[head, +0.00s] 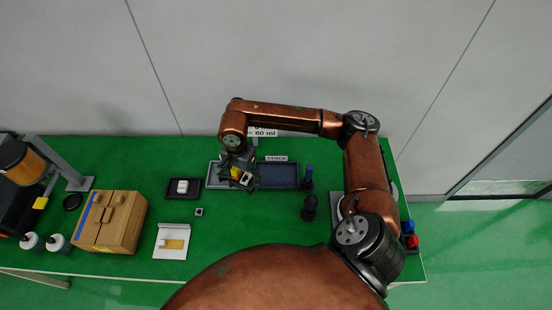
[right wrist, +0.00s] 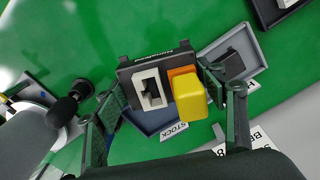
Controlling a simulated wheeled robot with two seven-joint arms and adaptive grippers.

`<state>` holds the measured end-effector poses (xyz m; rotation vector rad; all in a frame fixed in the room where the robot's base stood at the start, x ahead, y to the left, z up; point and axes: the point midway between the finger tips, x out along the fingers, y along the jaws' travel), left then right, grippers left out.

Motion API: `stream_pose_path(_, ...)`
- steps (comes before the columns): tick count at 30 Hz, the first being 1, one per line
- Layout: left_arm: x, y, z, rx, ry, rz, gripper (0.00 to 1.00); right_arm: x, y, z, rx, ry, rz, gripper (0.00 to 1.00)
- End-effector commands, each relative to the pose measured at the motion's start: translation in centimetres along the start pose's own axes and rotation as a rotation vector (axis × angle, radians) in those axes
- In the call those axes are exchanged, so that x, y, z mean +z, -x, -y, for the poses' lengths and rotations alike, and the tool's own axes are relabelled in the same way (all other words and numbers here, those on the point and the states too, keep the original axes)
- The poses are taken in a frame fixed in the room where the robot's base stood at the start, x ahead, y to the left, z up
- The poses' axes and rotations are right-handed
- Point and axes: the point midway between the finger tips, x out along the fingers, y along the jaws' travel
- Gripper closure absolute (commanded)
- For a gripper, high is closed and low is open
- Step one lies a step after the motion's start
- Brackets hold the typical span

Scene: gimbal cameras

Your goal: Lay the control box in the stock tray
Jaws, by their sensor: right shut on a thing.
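The control box (head: 245,178) is a small dark block with a white rocker switch and a yellow button. In the right wrist view the control box (right wrist: 150,88) sits between the fingers of my right gripper (right wrist: 160,90), which is shut on it. In the right wrist view the box hides part of the stock tray (right wrist: 152,124). The visible part of the tray looks empty. My left gripper is out of view.
A grey tray (head: 213,181) adjoins the stock tray on the left and holds a dark piece in the right wrist view. Dark upright pegs (head: 308,178) stand to the right. A black tray with a white piece (head: 182,187) and a cardboard-coloured box (head: 108,222) are left.

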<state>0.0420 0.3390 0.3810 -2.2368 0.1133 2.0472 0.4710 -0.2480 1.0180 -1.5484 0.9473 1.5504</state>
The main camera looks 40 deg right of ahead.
Motion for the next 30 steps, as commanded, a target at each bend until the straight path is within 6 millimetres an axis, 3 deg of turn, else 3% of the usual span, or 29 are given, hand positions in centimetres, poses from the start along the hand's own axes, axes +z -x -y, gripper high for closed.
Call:
stream_pose_path(14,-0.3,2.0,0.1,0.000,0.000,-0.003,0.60,-7.4,-3.4,-0.2,0.000,-1.219,0.000,0.63)
stream_pose_path(24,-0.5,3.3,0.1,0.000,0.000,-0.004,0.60,-13.1,-6.4,-2.4,0.001,-2.092,-0.001,0.63)
stream_pose_path(30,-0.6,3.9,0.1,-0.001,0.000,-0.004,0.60,-15.8,-8.0,-4.0,-0.001,-2.507,-0.001,0.63)
